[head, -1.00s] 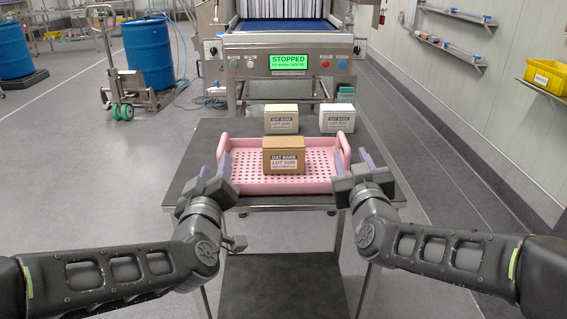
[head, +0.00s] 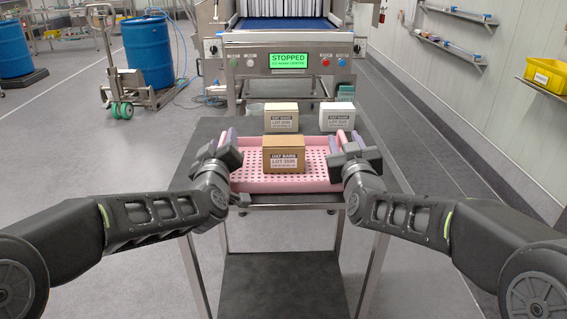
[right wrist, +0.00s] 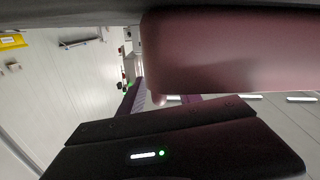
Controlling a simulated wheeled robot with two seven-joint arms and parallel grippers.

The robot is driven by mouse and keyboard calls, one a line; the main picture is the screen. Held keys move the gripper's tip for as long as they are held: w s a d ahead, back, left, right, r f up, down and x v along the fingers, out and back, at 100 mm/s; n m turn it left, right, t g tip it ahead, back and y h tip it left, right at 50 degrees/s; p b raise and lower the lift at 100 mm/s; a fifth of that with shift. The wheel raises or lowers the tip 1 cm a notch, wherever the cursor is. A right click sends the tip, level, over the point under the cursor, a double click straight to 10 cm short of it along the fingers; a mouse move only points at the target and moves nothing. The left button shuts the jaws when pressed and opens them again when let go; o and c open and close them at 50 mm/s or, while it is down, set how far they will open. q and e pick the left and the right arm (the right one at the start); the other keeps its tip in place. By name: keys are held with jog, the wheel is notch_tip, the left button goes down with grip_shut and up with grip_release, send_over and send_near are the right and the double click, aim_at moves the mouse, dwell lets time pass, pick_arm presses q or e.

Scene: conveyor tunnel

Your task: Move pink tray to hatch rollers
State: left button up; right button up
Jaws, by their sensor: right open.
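The pink tray (head: 245,183) lies flat on the dark table, with a brown Oat Bars box (head: 284,160) in it. My left gripper (head: 231,140) is at the tray's left end; its arm hides the handle there, and its finger gap is hidden. My right gripper (head: 341,139) is open at the right end, its fingers around or close beside the handle. In the right wrist view a pink tray part (right wrist: 230,50) fills the upper right, close to a dark finger. A blue surface (head: 280,24) lies in the tunnel mouth ahead; I cannot make out separate rollers.
A tan box (head: 281,117) and a white box (head: 337,117) stand on the table (head: 209,135) behind the tray. The machine's green screen (head: 288,60) reads STOPPED. A blue drum (head: 148,53) stands at left. The floor at right is clear.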

pick_arm(q)
jog(key=shift+w, duration=0.2)
pick_arm(e)
jog(key=shift+w, duration=0.15)
pick_arm(q)
grip_shut()
pick_arm(e)
jog(key=c, duration=0.9)
pick_arm(q)
jog(key=shift+d, duration=0.1)
pick_arm(e)
jog(key=shift+a, duration=0.1)
